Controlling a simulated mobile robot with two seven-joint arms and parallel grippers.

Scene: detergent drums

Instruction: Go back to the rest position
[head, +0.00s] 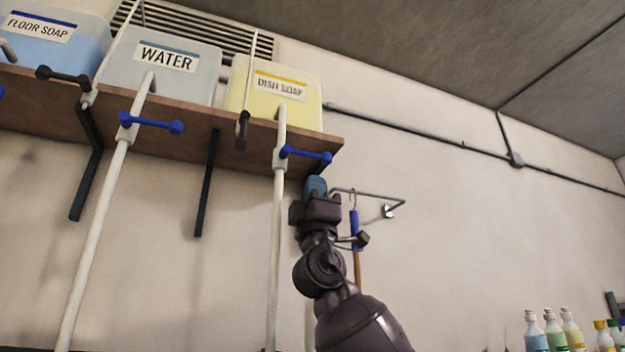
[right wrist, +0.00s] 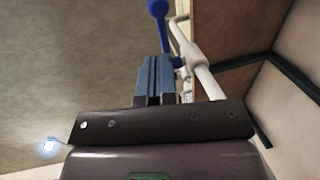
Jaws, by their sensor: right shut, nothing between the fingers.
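My right gripper (head: 316,186) is raised in front of the wall, just below the blue valve handle (head: 305,154) on the white pipe under the yellow dish soap drum (head: 275,92). Its blue fingers (right wrist: 154,78) are together with nothing between them in the right wrist view. There the blue handle (right wrist: 160,14) and white pipe (right wrist: 201,76) show just beyond the fingertips. I cannot tell whether the fingers touch the handle. My left gripper is not in view.
A brown shelf (head: 180,131) also holds the water drum (head: 160,64) and floor soap drum (head: 45,42). Black brackets and white pipes hang below it. Several bottles (head: 555,330) stand at lower right.

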